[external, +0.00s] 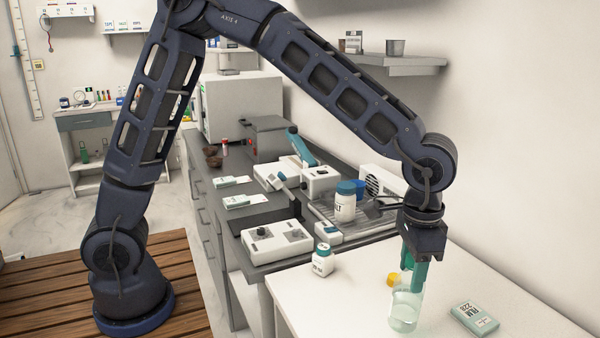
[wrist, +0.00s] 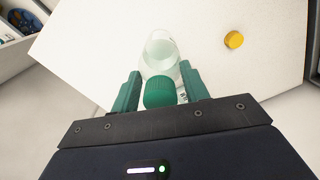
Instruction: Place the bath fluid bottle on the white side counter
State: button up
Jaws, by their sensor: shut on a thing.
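The bath fluid bottle (external: 405,312) is clear, with pale green liquid and a green cap. In the wrist view the bottle (wrist: 160,52) sits between my fingers, cap nearest the camera. My gripper (external: 411,266) points down and is shut on the bottle at its upper part; my gripper's fingers (wrist: 161,90) flank the green cap. The bottle is upright, low over the white side counter (external: 340,305), which also fills much of the wrist view (wrist: 100,50). I cannot tell whether its base touches the counter. The gripper hides the cap in the external view.
A yellow cap (external: 392,280) lies beside the bottle. A dark counter (external: 215,215) with instruments adjoins behind. The counter's front left is clear.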

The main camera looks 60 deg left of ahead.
aim_at(409, 284)
jog(key=shift+f, duration=2.05)
jog(key=o, duration=1.4)
